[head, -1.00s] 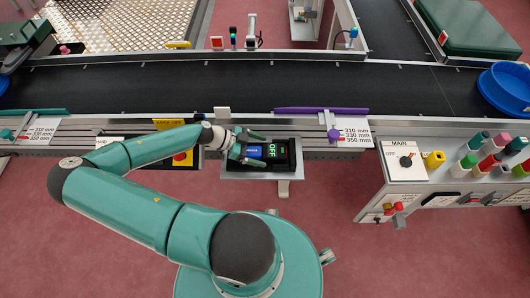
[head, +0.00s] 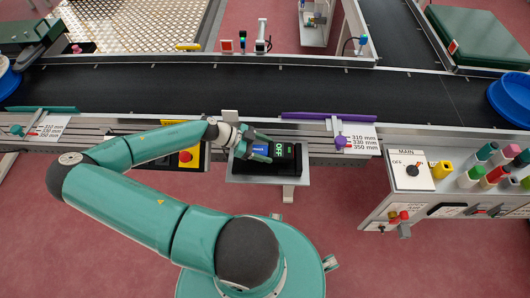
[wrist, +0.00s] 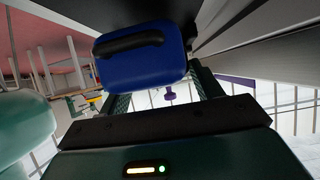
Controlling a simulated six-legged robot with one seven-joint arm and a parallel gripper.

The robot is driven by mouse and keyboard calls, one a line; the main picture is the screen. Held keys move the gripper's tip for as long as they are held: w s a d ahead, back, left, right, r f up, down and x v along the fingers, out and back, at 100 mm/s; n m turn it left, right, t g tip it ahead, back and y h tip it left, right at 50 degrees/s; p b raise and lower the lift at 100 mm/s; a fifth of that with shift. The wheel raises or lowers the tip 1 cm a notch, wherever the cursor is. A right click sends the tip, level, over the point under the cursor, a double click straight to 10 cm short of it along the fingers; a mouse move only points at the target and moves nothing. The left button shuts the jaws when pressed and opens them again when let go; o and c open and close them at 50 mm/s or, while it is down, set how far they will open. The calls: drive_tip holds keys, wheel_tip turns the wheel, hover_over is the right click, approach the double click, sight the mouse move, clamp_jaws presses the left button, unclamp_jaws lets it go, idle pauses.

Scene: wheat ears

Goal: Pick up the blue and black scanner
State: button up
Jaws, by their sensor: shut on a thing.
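The blue and black scanner (head: 280,149) is at the small shelf (head: 237,178) in front of the conveyor. Its display reads "OFF" in green. My gripper (head: 254,147) comes from the left and is shut on the scanner's blue part. In the wrist view the scanner's blue end (wrist: 143,58) with a black handle-like bar sits between the fingers of my gripper (wrist: 165,85). In the head view the scanner looks tilted in its black holder; I cannot tell whether it still touches it.
The black conveyor belt (head: 230,89) runs behind the shelf. A red emergency button (head: 185,156) on a yellow box is left of it. A purple rail (head: 315,116) and knob (head: 340,142) are to the right. The main control panel (head: 410,171) stands farther right.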

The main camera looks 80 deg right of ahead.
sight(274, 157)
drive_tip(key=s+r, duration=0.1)
drive_tip(key=s+a+r, duration=0.1)
drive_tip(key=r, duration=0.1)
drive_tip(key=s+a+r, duration=0.1)
drive_tip(key=r, duration=0.1)
drive_tip(key=shift+s+a+r, duration=0.1)
drive_tip(key=shift+s+a, duration=0.1)
drive_tip(key=shift+s, duration=0.2)
drive_tip(key=s+a+r, duration=0.4)
drive_tip(key=s, duration=0.4)
drive_tip(key=shift+s+a+r, duration=0.15)
drive_tip(key=shift+a+r, duration=0.2)
drive_tip(key=shift+a, duration=0.05)
